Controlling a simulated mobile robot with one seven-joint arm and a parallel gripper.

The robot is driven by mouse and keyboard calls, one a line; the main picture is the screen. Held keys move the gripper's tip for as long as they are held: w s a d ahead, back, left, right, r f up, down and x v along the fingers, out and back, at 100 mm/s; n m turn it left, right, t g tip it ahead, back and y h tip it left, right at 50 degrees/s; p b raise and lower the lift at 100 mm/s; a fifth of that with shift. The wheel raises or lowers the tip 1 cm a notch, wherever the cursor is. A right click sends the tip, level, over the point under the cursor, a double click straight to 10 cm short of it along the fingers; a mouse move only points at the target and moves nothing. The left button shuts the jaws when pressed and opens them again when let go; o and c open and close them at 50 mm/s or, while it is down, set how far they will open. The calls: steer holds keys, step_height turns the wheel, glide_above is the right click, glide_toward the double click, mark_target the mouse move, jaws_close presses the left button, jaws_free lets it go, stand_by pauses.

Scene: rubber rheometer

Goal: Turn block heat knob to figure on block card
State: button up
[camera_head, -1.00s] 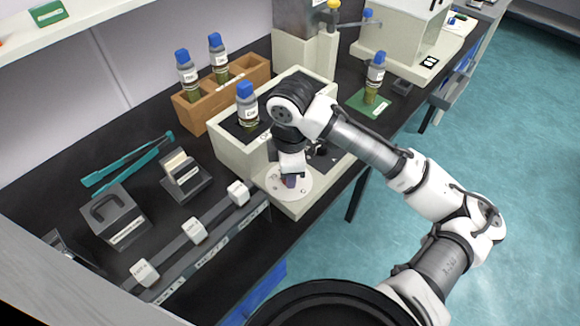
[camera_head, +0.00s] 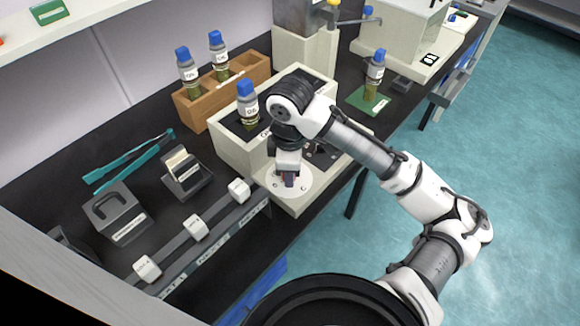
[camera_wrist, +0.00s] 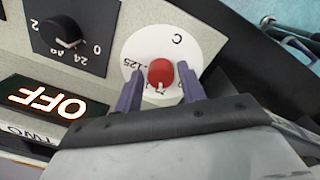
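A round red knob (camera_wrist: 160,73) sits at the middle of a white dial plate (camera_wrist: 178,42) in the wrist view. The dial is seen rotated, with "C" and "125" readable and another figure partly hidden by a finger. A pale pointer mark shows on the knob's lower side. My gripper (camera_wrist: 161,90) has its two purple fingers on either side of the knob, with small gaps between them and it. In the head view, my gripper (camera_head: 288,181) is down at the white dial plate (camera_head: 268,180) and hides the knob. I cannot make out a block card.
A black knob (camera_wrist: 62,32) with figures and a lit "OFF" display (camera_wrist: 45,101) lie beside the dial. A blue-capped bottle (camera_head: 248,108) stands on the instrument. A rail with white blocks (camera_head: 196,227), a card holder (camera_head: 183,172) and teal tongs (camera_head: 130,163) lie to the left.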

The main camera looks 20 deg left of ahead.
steer(key=shift+o, duration=0.9)
step_height(320, 180, up, 14)
steer(key=shift+s, duration=0.3)
steer(key=shift+d+f, duration=0.15)
